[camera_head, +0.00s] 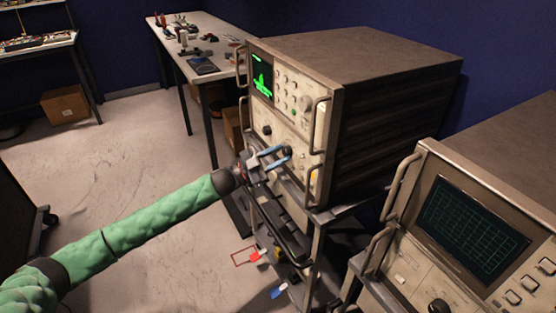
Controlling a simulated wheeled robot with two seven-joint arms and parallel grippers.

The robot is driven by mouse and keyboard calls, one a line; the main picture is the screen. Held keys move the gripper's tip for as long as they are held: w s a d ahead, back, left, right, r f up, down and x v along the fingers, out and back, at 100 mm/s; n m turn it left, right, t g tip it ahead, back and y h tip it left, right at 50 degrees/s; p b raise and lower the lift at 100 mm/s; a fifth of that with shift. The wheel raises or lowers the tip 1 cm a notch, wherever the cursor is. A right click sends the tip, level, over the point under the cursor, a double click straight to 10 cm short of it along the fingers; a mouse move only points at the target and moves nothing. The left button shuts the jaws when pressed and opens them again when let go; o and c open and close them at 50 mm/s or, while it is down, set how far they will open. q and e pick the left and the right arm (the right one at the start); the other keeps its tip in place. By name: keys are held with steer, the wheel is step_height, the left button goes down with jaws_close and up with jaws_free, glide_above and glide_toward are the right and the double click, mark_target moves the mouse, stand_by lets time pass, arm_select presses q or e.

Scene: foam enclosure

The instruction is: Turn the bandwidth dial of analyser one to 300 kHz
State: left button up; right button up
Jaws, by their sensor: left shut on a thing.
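A beige analyser (318,112) with a lit green trace on its screen (263,82) stands on a dark cart in the middle. Its front panel carries several buttons and knobs and has metal handles. My left arm, in a green sleeve, reaches in from the left. My left gripper (284,154) is at the lower part of that front panel, its blue-grey fingers shut on a small dial there. The fingers mostly hide the dial, and its markings are too small to read. Which analyser is number one cannot be told. My right gripper is not in view.
A second analyser (470,232) with a dark grid screen stands at the lower right. A workbench (205,48) with tools stands at the back. Open floor lies to the left.

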arm_select(q)
steer(key=shift+m+g, duration=0.4)
steer(key=shift+m, duration=0.1)
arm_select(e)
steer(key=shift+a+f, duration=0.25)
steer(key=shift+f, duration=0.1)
arm_select(q)
steer(key=o, duration=1)
steer(key=shift+c, duration=0.2)
steer(key=b+v, duration=0.2)
steer(key=v, duration=0.6)
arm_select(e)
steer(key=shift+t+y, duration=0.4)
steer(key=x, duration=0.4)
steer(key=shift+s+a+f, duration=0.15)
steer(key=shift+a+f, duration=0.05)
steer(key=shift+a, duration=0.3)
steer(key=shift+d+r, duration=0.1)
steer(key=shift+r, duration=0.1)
